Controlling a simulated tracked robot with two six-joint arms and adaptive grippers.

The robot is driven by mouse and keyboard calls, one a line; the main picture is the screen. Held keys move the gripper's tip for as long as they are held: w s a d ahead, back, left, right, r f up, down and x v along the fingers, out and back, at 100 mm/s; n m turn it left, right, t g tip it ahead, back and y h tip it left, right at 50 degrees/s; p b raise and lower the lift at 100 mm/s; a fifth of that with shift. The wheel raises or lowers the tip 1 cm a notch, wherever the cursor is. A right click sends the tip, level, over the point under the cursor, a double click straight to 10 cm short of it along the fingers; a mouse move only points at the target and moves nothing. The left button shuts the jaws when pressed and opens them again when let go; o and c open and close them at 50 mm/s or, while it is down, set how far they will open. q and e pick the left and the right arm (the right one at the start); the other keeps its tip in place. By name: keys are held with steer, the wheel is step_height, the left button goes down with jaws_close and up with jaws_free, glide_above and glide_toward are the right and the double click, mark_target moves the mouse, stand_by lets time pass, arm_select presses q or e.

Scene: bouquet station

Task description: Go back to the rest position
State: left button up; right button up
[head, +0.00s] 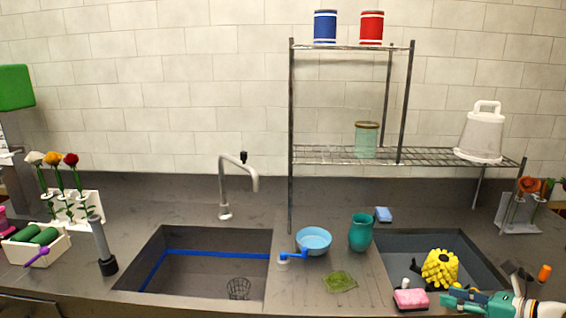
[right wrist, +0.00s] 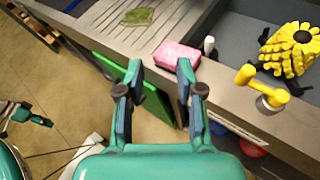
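My right gripper (head: 464,300) is at the lower right of the head view, by the counter's front edge. In the right wrist view its two fingers (right wrist: 160,72) are apart with nothing between them. It is near the pink sponge (right wrist: 176,53) but does not visibly hold it. A small teal part with dark tips (right wrist: 30,116) at the left of the right wrist view looks like my left gripper; its opening is too small to tell. The left gripper does not show in the head view.
The grey counter has a large left sink (head: 200,285) and a smaller right sink (head: 400,250) holding a yellow bunch (head: 440,267). A blue bowl (head: 314,240), teal vase (head: 361,232) and green cloth (head: 340,281) stand between them. A wire rack (head: 345,155) rises behind.

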steer(key=s+a+f+m+g+y, duration=0.1)
steer(key=a+f+m, duration=0.7)
steer(key=a, duration=0.5)
steer(key=s+a+f+m+g+y, duration=0.1)
steer(key=a+f+m, duration=0.4)
steer(key=a+f, duration=0.7)
steer(key=s+a+f+m+g+h, duration=0.4)
steer(key=s+f+m, duration=0.75)
steer(key=m, duration=0.35)
steer(key=s+d+f+m+g+h, duration=0.1)
steer(key=s+m+g, duration=0.1)
steer(key=s+m, duration=0.4)
steer(key=s+d+f+m+g+h, duration=0.1)
steer(key=s+f+m+g, duration=0.1)
steer(key=s+m, duration=0.5)
steer(key=m, duration=0.2)
steer(key=shift+d+m, duration=0.3)
